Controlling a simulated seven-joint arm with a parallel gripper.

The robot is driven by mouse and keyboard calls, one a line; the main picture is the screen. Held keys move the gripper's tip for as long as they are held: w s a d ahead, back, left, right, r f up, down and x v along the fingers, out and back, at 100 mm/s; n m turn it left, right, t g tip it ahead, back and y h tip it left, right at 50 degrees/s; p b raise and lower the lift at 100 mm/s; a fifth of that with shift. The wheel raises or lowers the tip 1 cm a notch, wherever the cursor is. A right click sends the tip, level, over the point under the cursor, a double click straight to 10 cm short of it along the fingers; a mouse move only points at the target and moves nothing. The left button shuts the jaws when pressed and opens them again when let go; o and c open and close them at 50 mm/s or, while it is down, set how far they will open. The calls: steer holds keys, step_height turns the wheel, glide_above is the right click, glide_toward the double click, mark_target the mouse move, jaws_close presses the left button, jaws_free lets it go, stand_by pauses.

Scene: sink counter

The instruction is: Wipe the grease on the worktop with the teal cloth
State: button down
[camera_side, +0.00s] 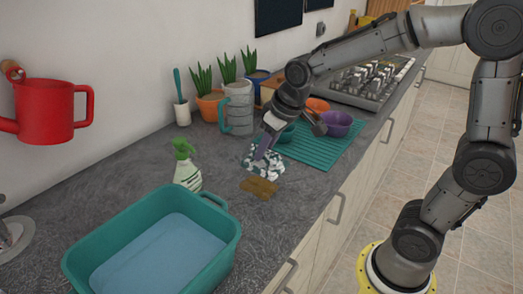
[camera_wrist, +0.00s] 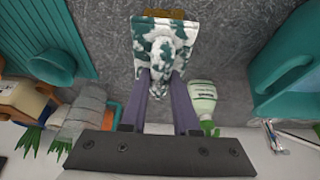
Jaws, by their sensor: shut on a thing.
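The teal and white patterned cloth (camera_side: 262,161) lies on or just above the grey worktop (camera_side: 110,165); I cannot tell if it touches. In the wrist view the cloth (camera_wrist: 165,45) spreads out ahead of my gripper (camera_wrist: 161,75). The brown grease patch (camera_side: 259,188) is on the worktop just in front of the cloth in the side view. In the wrist view a strip of the grease (camera_wrist: 163,14) shows past the cloth's far edge; the cloth hides the part nearer to it.
A teal basin of water (camera_side: 225,204) stands at the front left. A green and white spray bottle (camera_side: 186,172) is left of the cloth. A teal drying mat (camera_side: 335,150) with bowls lies to the right.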

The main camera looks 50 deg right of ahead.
steer(key=shift+f, duration=0.55)
step_height(320, 180, down, 6)
steer(key=shift+f, duration=0.1)
steer(key=shift+w+r, duration=0.2)
steer(key=shift+w, duration=1.65)
steer(key=shift+s, duration=0.15)
steer(key=shift+s, duration=0.8)
steer(key=shift+f, duration=0.65)
